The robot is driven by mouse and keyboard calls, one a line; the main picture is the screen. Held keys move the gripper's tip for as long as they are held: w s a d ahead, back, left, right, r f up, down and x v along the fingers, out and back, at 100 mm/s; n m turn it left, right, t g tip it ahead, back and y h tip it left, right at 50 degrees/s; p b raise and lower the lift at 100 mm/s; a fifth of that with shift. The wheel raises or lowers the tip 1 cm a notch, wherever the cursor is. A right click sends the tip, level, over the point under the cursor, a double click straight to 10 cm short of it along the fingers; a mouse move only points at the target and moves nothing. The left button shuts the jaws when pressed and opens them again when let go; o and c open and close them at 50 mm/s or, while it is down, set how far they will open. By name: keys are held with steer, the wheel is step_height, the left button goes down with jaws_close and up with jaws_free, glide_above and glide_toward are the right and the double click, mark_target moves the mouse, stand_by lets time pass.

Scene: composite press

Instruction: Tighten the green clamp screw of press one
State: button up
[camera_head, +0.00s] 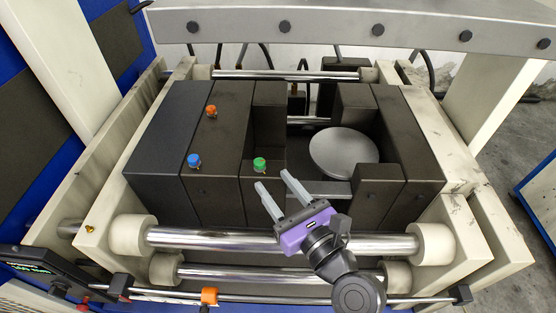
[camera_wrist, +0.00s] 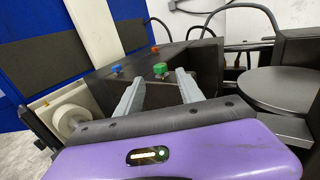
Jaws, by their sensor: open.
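The green clamp screw (camera_head: 260,164) stands on top of a dark block of the press, left of the round plate. It also shows in the wrist view (camera_wrist: 160,69), beyond the fingers and seen between them. My gripper (camera_head: 273,181) is open, with its two grey fingers apart and nothing between them. The fingertips are just to the near right of the green screw in the head view and do not appear to touch it. The gripper shows in the wrist view too (camera_wrist: 160,80).
A blue screw (camera_head: 194,160) and an orange screw (camera_head: 211,111) stand on the block further left. A round grey plate (camera_head: 344,154) lies to the right. Polished bars (camera_head: 200,238) cross the front beneath my arm. A grey beam (camera_head: 330,24) spans the top.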

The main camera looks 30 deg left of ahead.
mark_target(262, 167)
steer(key=shift+x, duration=3.85)
jaws_close()
